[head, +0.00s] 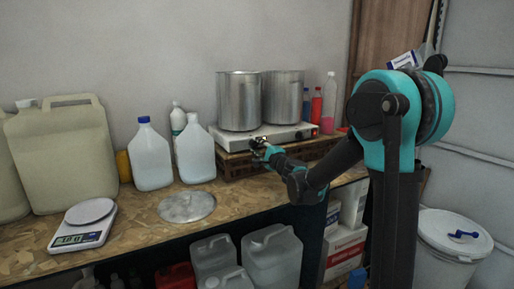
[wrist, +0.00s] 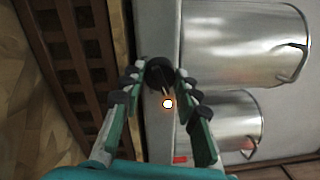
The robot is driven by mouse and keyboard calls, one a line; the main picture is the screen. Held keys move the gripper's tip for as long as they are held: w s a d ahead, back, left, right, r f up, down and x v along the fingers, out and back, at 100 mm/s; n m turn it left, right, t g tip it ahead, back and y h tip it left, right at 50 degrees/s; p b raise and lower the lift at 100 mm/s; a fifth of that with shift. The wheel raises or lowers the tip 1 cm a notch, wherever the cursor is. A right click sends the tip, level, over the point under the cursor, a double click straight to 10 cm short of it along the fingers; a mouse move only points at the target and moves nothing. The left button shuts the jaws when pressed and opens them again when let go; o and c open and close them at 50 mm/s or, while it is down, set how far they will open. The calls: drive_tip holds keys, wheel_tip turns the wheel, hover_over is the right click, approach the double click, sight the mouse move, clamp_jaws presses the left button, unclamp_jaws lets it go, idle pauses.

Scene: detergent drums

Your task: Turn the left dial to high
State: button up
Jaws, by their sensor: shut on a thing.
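The hot plate (head: 230,140) is a white two-burner unit at the back of the bench, and its front panel also shows in the wrist view (wrist: 150,22). My gripper (head: 258,147) is at its front, below the left pot. In the wrist view my gripper (wrist: 160,85) has its two green fingers with dark pads on either side of a round dark dial (wrist: 159,72), shut on it. This appears to be the left dial. A small glowing orange-rimmed light (wrist: 168,104) shows beside it. The dial's setting cannot be read clearly.
Two metal pots, left (head: 238,100) and right (head: 283,97), stand on the hot plate. It rests on a brown slatted crate (head: 237,168). White jugs (head: 150,158), a round lid (head: 187,207) and a scale (head: 84,224) stand left. Bottles (head: 328,105) stand right.

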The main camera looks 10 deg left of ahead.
idle(0.3)
drive_tip(key=o, duration=1.2)
drive_tip(key=shift+c, duration=0.2)
drive_tip(key=v, duration=1.2)
drive_tip(key=shift+f, duration=0.1)
